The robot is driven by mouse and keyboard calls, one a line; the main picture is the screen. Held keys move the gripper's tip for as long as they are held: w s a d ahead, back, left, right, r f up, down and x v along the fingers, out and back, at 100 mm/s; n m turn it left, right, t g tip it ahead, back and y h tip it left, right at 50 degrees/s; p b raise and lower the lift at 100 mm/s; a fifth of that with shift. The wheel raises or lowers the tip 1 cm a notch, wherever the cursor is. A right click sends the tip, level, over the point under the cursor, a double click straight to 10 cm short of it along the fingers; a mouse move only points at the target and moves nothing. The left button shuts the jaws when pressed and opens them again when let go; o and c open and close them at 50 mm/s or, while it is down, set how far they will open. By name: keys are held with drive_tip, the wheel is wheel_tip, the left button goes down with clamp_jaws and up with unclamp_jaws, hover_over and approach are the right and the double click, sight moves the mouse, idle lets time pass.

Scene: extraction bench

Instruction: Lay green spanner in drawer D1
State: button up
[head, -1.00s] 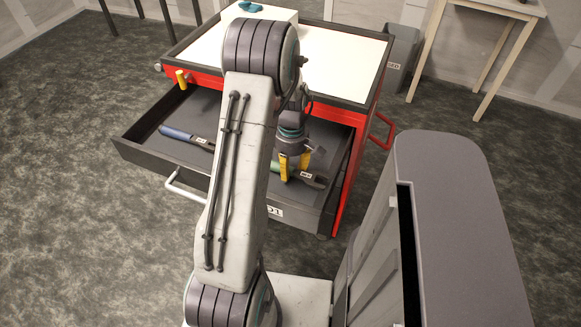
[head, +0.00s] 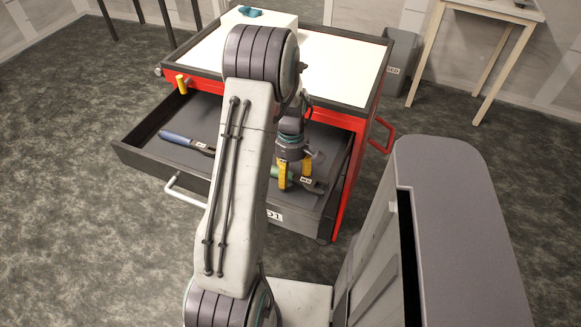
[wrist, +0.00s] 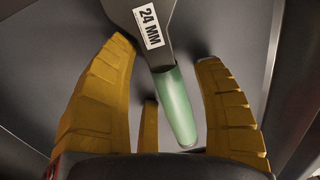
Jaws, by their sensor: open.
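The green spanner (head: 311,186) lies on the floor of the open drawer D1 (head: 150,150), toward its right side. It has a green grip and a dark head end with a white label. In the wrist view the spanner's green grip (wrist: 175,105) lies between the spread yellow fingers, apart from both, and its label reads 24 MM. My gripper (head: 294,178) is open, low in the drawer over the spanner. My arm hides the middle of the drawer and part of the grip in the head view.
A blue-handled spanner (head: 178,138) lies in the drawer's left part. The red cabinet (head: 345,122) has a white top with a white box (head: 262,17) at the back. A grey bin (head: 402,62) stands behind right.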

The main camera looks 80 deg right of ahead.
wheel_tip(320, 180, up, 12)
drive_tip(key=shift+d+r+b, duration=0.15)
drive_tip(key=shift+d+b, duration=0.15)
idle(0.3)
drive_tip(key=w+a+r+n+h, duration=0.1)
drive_tip(key=w+a+r, duration=0.3)
drive_tip(key=w+a, duration=0.6)
drive_tip(key=w+a+r+n+h, duration=0.1)
drive_tip(key=w+a+r, duration=0.2)
drive_tip(key=w+a, duration=0.7)
drive_tip(key=w+a+n+t+y, duration=0.1)
drive_tip(key=a+t, duration=0.2)
drive_tip(key=a, duration=1.7)
drive_tip(key=shift+a+r, duration=0.25)
drive_tip(key=shift+r, duration=0.05)
drive_tip(key=shift+r, duration=0.1)
